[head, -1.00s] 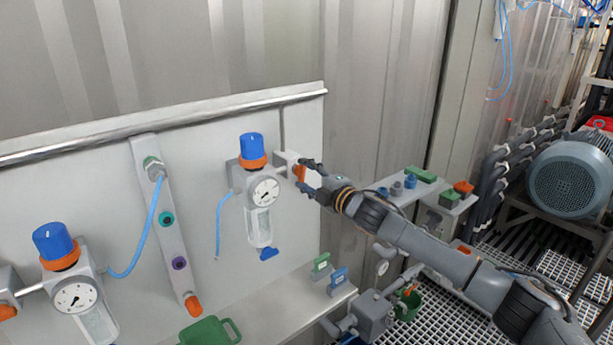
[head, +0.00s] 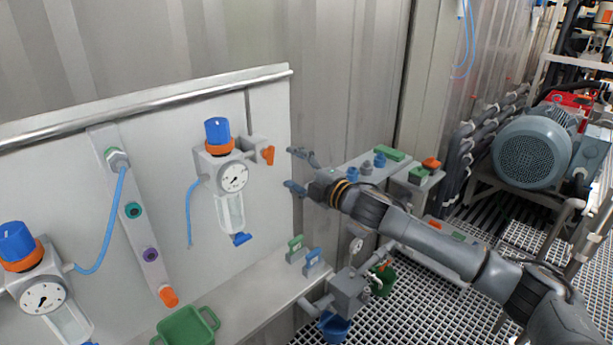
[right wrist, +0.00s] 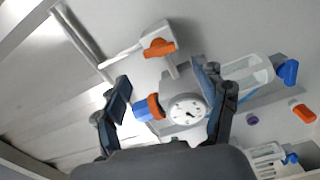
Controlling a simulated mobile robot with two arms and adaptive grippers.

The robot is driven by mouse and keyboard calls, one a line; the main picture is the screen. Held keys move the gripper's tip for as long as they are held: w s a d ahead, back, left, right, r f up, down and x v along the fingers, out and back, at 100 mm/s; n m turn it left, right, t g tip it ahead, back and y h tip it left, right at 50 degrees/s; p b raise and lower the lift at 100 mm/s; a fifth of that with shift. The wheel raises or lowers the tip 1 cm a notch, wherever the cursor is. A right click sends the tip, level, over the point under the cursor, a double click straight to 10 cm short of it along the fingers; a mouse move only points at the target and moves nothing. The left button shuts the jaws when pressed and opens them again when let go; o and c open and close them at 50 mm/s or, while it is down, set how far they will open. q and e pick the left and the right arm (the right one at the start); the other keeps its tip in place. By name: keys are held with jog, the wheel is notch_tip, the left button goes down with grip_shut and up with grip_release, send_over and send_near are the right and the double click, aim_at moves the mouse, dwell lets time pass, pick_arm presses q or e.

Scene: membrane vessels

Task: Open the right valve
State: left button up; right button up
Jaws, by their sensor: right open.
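The right valve has an orange handle (head: 268,155) on a grey body to the right of the right regulator (head: 219,165), which has a blue knob and a round gauge. In the right wrist view the orange handle (right wrist: 160,47) lies beyond and above the fingertips. My right gripper (head: 289,168) is open and empty, a short way to the right of the handle and apart from it. In the right wrist view its two spread fingers (right wrist: 160,78) frame the regulator's gauge and blue knob in the background. My left gripper is not in view.
A second regulator (head: 40,285) is at the lower left. A strip with a blue hose, ports and an orange tip (head: 168,296) stands between them. A green container (head: 187,328) is on the shelf below, near small green and blue valves (head: 312,262). Open space surrounds the gripper.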

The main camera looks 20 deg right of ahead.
jog(key=v, duration=0.5)
jog(key=shift+w+f, duration=0.1)
jog(key=shift+f, duration=0.05)
jog(key=d+f+m+g+h, duration=0.1)
jog(key=d+f+m+h, duration=0.15)
jog(key=f, duration=0.85)
jog(key=d+f+m+g+h, duration=0.2)
jog(key=d+f+m, duration=0.15)
jog(key=f, duration=0.85)
jog(key=s+f+m+g+h, duration=0.1)
jog(key=s+f+m+g, duration=0.1)
jog(key=s+f, duration=0.65)
jog(key=s+f+m+g, duration=0.2)
jog(key=s+f+m, duration=0.15)
jog(key=f, duration=0.95)
jog(key=s+f+m+g+h, duration=0.1)
jog(key=s+f+m+g, duration=0.1)
jog(key=s+f, duration=0.65)
jog(key=s+a+f+m+g, duration=0.1)
jog(key=s+f, duration=0.5)
jog(key=s, duration=0.6)
jog(key=s+a+f+m+g, duration=0.2)
jog(key=s+a+f, duration=0.3)
jog(key=s, duration=0.7)
jog(key=s+a+f+m+g, duration=0.1)
jog(key=s+a+f+g, duration=0.3)
jog(key=s, duration=0.9)
notch_tip(320, 180, down, 3)
jog(key=shift+f, duration=0.25)
